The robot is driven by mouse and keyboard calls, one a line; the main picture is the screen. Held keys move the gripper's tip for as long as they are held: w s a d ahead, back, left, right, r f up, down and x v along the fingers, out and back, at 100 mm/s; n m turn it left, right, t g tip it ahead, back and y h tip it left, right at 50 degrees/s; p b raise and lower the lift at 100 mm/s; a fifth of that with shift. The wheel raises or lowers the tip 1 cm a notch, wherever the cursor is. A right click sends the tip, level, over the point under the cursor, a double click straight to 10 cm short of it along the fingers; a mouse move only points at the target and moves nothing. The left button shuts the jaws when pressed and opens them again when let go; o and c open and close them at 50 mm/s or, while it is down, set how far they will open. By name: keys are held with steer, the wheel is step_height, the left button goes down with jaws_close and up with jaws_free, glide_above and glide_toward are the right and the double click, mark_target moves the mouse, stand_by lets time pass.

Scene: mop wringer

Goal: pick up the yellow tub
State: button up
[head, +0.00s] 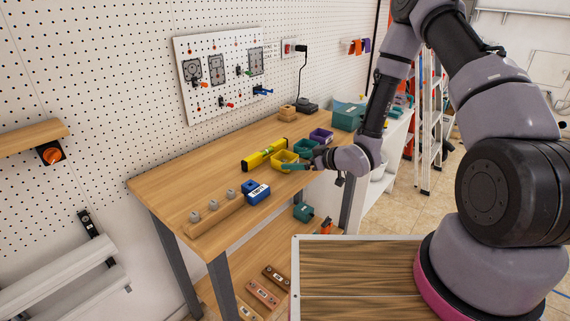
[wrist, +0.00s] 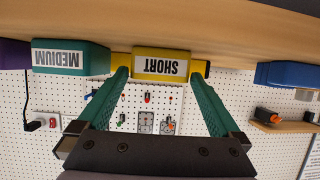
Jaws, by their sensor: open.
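The yellow tub (head: 284,157) stands on the wooden bench, near its front edge. In the wrist view, which is upside down, the yellow tub (wrist: 161,65) shows its front with a white label reading SHORT. My gripper (head: 293,167) is at the near side of the tub. In the wrist view my gripper (wrist: 160,78) is open, with one green finger towards each side of the tub. Whether the fingertips touch it or reach past its front face is unclear.
A green tub (wrist: 70,57) labelled MEDIUM stands close beside the left finger in the wrist view. A purple tub (head: 321,135) is beyond it. A yellow level (head: 264,153) lies behind the yellow tub. A blue tub (head: 257,191) stands apart, with clear bench between.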

mark_target(285, 160)
steer(key=x, duration=0.5)
steer(key=shift+w+a, duration=0.1)
steer(key=shift+a, duration=0.05)
steer(key=c, duration=1)
